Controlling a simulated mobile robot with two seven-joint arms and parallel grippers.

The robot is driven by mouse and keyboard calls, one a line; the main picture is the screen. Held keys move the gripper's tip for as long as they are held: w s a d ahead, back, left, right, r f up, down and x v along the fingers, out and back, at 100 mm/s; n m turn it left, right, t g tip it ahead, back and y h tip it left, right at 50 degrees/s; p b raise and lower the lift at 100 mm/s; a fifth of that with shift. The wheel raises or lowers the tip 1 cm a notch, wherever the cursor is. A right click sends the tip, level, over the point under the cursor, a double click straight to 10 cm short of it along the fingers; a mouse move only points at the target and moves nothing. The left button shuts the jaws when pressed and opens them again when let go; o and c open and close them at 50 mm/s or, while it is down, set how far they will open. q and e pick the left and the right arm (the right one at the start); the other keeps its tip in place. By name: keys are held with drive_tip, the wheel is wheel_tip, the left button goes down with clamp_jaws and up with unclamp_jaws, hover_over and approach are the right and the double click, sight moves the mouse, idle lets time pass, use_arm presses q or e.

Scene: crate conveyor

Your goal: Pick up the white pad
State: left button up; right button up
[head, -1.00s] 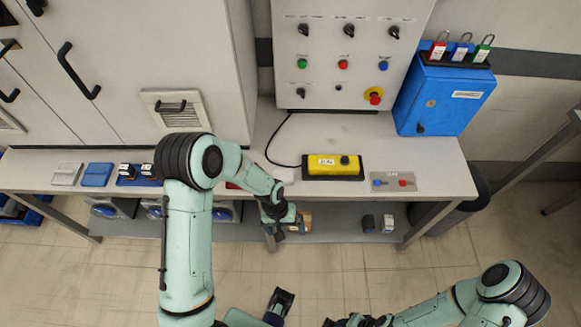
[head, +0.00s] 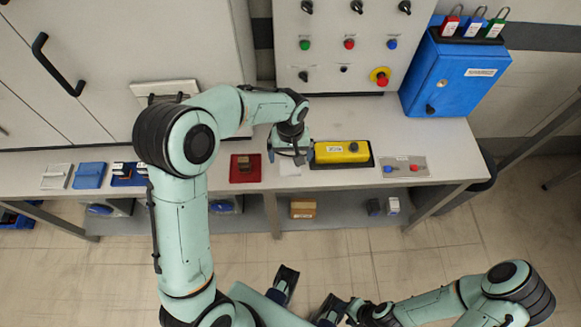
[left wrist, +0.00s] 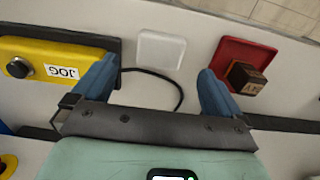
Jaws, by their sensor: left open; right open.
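The white pad (left wrist: 160,49) is a small square lying flat on the bench. It is in plain sight in the left wrist view, and its near part shows in the head view (head: 289,169), just below my left gripper (head: 287,156). My left gripper is open and empty, above the bench. In the left wrist view its two blue fingers (left wrist: 157,78) stand wide apart, with the pad beyond their tips and between their lines. My right gripper (head: 358,312) is low at the bottom edge, open, away from the bench.
A yellow JOG pendant (head: 342,153) lies right of the pad, with a black cable curving close by. A red tray (head: 246,178) with a brown block lies left. A blue lockout box (head: 455,75) and a control panel (head: 345,75) stand behind.

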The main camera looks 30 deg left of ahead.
sight(290, 166)
use_arm(q)
wheel_tip(290, 166, down, 7)
drive_tip(key=shift+r, duration=0.15)
idle(0.4)
drive_tip(key=c, duration=1.1)
drive_tip(key=shift+c, duration=0.3)
wheel_tip(290, 166, up, 20)
drive_tip(key=p, duration=0.1)
drive_tip(key=shift+p, duration=0.35)
